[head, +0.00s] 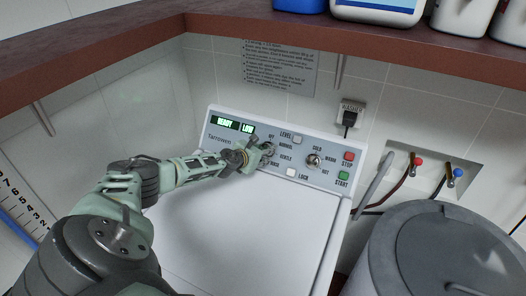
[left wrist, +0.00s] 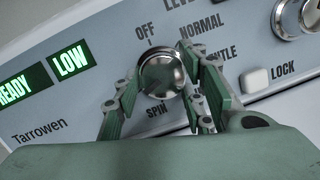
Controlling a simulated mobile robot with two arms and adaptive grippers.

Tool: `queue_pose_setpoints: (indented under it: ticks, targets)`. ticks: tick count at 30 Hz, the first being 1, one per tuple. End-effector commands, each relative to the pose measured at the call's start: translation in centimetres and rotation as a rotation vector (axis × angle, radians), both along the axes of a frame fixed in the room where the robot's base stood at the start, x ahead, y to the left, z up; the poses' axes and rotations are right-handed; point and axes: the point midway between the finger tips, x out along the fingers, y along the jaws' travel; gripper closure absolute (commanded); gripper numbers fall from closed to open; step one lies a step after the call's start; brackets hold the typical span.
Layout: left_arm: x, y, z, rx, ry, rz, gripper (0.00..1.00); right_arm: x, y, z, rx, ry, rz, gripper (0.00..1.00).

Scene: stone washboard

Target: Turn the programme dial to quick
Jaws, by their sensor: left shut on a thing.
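The programme dial (left wrist: 161,73) is a round chrome knob on the washer's control panel (head: 225,142). OFF, NORMAL, part of GENTLE and SPIN can be read around it in the left wrist view. I cannot read a quick label there; my fingers cover part of the ring of labels. In the head view the left gripper (head: 264,150) reaches the panel and hides much of the dial. I cannot tell which label the dial points to. My right gripper is out of view.
The green displays (head: 232,125) read READY and LOW. Right of the dial are a LEVEL button (head: 297,140), a LOCK button (head: 291,172), a temperature knob (head: 313,160), red STOP (head: 348,156) and green START (head: 342,178). A grey bin (head: 400,240) stands at right; a shelf (head: 130,42) overhangs.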

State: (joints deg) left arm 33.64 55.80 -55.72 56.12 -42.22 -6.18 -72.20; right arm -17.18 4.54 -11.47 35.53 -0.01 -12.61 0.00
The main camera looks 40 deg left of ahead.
Motion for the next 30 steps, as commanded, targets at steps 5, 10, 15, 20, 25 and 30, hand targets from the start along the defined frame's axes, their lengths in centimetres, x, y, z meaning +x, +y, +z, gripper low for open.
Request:
queue_pose_setpoints:
  ticks: [5,10,15,20,25,30]
  targets:
    - [0.1,0.5,0.4,0.007,-0.006,0.007,0.88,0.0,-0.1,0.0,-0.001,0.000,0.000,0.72]
    - [0.1,0.5,0.5,0.006,-0.007,0.009,0.54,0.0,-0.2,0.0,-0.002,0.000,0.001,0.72]
    - [0.1,0.3,0.4,0.003,-0.007,0.006,0.45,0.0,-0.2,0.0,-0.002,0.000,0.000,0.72]
    - [0.1,0.2,0.3,0.002,-0.005,0.004,0.45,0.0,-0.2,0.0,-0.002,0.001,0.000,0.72]
    - [-0.2,0.1,0.5,0.002,-0.005,0.003,0.45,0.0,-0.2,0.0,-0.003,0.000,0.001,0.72]
    - [-1.6,0.0,1.2,0.005,-0.005,0.001,0.45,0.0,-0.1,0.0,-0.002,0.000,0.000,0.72]
